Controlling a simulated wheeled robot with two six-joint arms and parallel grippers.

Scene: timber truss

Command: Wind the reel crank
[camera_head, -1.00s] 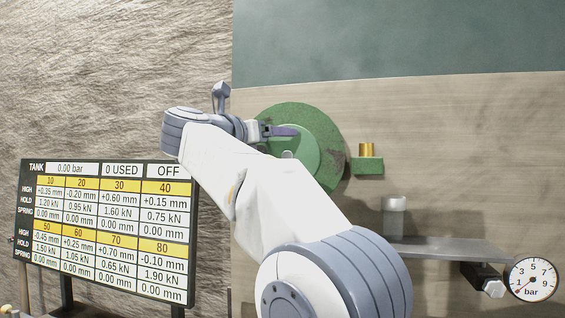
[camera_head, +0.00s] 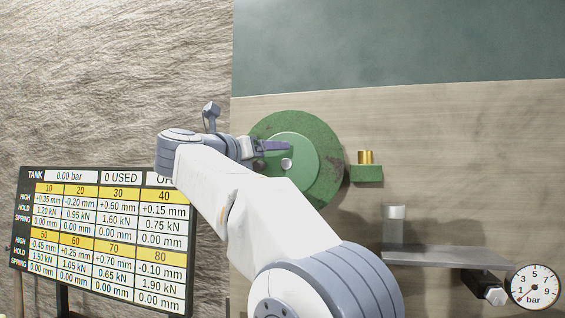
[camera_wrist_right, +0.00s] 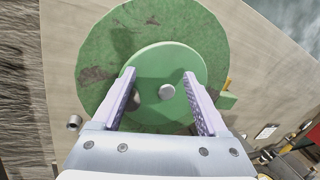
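The reel (camera_head: 325,165) is a round green disc with worn brown patches on the timber wall. A smaller, lighter green disc (camera_head: 306,160) with a grey hub (camera_head: 286,164) sits in front of it. My right gripper (camera_head: 276,146) is over the upper left of the small disc. In the wrist view my right gripper (camera_wrist_right: 160,75) is open, its two fingers spread before the small disc (camera_wrist_right: 170,60). I cannot make out a crank handle for certain. My left gripper is out of view.
A green block (camera_head: 366,173) with a brass cylinder (camera_head: 366,157) is right of the reel. Below are a grey shelf (camera_head: 440,256) and a pressure gauge (camera_head: 534,288). A readout board (camera_head: 105,240) stands at left. A small grey cylinder (camera_wrist_right: 74,122) shows left of the fingers.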

